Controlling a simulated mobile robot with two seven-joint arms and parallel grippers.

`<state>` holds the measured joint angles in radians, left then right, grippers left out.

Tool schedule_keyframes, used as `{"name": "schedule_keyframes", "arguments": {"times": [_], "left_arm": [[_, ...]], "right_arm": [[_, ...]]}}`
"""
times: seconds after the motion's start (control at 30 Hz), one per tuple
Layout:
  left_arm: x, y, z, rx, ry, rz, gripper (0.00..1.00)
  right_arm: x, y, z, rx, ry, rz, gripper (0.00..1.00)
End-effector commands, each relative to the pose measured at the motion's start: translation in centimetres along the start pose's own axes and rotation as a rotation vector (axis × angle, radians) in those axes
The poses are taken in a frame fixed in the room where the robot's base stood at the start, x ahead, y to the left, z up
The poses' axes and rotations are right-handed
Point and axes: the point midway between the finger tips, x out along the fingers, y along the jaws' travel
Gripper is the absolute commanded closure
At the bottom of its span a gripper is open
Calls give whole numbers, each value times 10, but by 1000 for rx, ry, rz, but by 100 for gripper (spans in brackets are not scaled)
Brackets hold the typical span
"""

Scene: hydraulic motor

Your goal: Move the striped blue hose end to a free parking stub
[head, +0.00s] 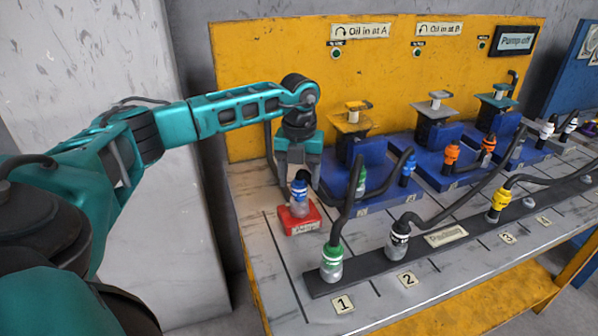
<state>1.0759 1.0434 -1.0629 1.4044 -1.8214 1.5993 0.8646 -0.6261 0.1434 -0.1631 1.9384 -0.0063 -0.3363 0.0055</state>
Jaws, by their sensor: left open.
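A blue hose end with a pale lower body (299,193) stands on a red block (300,220) at the left of the bench. My left gripper (298,183) is open and points down over this hose end, its fingers on either side of its top; I cannot tell whether they touch it. Another blue hose end (408,167) sits at a blue motor base; stripes are too small to tell. The dark parking strip (372,262) runs along the front. A low bare stub (529,203) shows on it, right of the yellow hose end. My right gripper is not in view.
Green (331,262), black-and-white (397,242) and yellow (498,203) hose ends stand on the strip, their dark hoses arching back. Blue motor bases (368,188) with valves stand behind, before a yellow panel (260,80). Orange hose ends (452,153) stand among them.

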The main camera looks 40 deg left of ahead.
Motion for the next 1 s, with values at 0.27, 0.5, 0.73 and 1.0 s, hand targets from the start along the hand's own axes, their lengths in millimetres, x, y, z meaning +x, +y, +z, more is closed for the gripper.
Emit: {"name": "schedule_keyframes", "arguments": {"times": [0.27, 0.5, 0.73, 1.0], "left_arm": [[4, 0, 0, 0, 1, 0, 36], [4, 0, 0, 1, 1, 0, 36], [3, 0, 0, 1, 2, 0, 36], [4, 0, 0, 1, 1, 0, 37]], "right_arm": [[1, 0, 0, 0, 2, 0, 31], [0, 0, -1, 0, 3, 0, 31], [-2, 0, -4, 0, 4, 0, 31], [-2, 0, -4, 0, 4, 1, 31]]}}
